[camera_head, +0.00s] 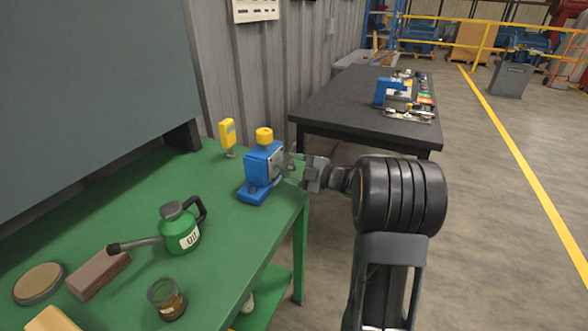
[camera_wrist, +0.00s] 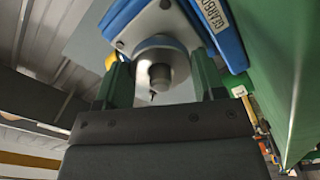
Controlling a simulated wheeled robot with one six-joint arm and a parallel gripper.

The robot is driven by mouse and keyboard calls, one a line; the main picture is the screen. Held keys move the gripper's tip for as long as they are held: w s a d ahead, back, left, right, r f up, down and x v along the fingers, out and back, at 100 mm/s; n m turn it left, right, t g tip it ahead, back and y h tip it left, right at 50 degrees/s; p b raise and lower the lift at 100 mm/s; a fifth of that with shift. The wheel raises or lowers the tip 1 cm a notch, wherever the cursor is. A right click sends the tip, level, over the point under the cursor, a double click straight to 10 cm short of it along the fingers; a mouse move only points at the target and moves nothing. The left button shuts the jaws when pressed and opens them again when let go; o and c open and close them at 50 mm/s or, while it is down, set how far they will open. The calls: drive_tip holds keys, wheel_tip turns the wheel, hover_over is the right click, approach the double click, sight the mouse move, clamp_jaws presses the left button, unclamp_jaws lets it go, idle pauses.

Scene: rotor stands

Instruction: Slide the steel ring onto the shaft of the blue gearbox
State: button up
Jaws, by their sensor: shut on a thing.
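The blue gearbox (camera_head: 262,170) stands upright on the green bench near its right edge, with a yellow cap on top. Its steel face plate points right, toward my gripper (camera_head: 299,172). In the wrist view the gearbox (camera_wrist: 130,14) is at the top, with its label partly in view. My gripper (camera_wrist: 160,80) is shut on the steel ring (camera_wrist: 178,64), with one green finger on either side. The end of the shaft (camera_wrist: 160,76) shows within the ring's opening, so the ring appears to be around it. Any gap between ring and face plate is hard to tell.
On the green bench (camera_head: 222,238) are a green oil can (camera_head: 180,230), a brown block (camera_head: 99,276), a glass jar (camera_head: 167,300), a round lidded tin (camera_head: 39,284) and a yellow device (camera_head: 228,135). A dark table (camera_head: 340,105) with another blue unit (camera_head: 384,91) stands behind. Floor on the right is clear.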

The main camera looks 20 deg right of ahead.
drive_tip(key=shift+w+a, duration=0.15)
drive_tip(key=shift+w, duration=0.05)
drive_tip(key=shift+w+a, duration=0.5)
idle(0.4)
drive_tip(key=o, duration=1.1)
drive_tip(key=shift+d, duration=0.1)
drive_tip(key=shift+b+v, duration=0.3)
drive_tip(key=shift+v, duration=4.15)
